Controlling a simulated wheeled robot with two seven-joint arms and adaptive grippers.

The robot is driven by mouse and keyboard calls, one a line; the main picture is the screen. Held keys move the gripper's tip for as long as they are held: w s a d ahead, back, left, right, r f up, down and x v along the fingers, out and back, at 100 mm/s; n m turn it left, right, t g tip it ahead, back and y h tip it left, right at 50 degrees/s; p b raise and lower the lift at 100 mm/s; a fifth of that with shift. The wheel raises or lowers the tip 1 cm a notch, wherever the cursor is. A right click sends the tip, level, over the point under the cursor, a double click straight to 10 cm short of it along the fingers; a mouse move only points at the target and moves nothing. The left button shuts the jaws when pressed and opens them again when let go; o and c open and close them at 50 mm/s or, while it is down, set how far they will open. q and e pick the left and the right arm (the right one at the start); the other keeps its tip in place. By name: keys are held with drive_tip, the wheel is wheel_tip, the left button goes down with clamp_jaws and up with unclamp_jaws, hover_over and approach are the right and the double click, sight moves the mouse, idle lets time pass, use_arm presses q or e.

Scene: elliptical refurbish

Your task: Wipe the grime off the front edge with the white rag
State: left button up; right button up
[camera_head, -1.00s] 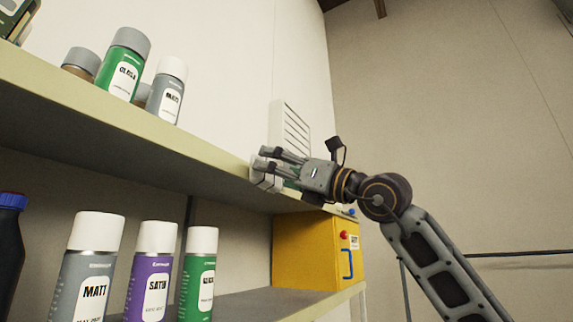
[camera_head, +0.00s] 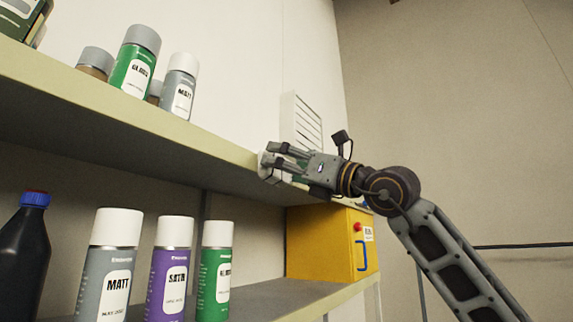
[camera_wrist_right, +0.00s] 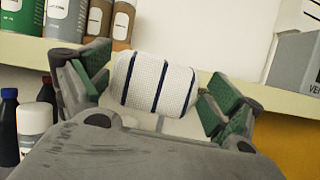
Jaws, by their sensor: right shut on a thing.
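The white rag (camera_wrist_right: 150,82) has dark blue stripes and shows as a rolled bundle between the fingers in the right wrist view. My right gripper (camera_head: 272,162) is shut on the rag, and a small white part of the rag (camera_head: 264,166) shows at its fingertips in the head view. The gripper is at the right end of the upper shelf's front edge (camera_head: 150,131), with the rag against or very close to it; actual contact is hard to tell. No clear grime shows on the visible stretch of edge. My left gripper is not in view.
Spray cans (camera_head: 135,62) stand on the upper shelf, left of the gripper. More cans (camera_head: 173,268), a dark bottle (camera_head: 24,255) and a yellow box (camera_head: 318,243) stand on the lower shelf.

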drive_tip(key=shift+w+a, duration=0.55)
drive_tip(key=shift+a, duration=0.2)
idle(0.9)
drive_tip(key=shift+w, duration=0.1)
drive_tip(key=shift+w+d+p, duration=0.45)
drive_tip(key=shift+w+d, duration=0.05)
drive_tip(key=shift+w, duration=0.2)
drive_tip(key=shift+w+d+p, duration=0.4)
drive_tip(key=shift+w+d, duration=0.1)
drive_tip(key=shift+w, duration=0.15)
drive_tip(key=w+d+p, duration=0.1)
drive_tip(key=w+p, duration=0.1)
drive_tip(key=w, duration=0.1)
drive_tip(key=shift+d, duration=0.4)
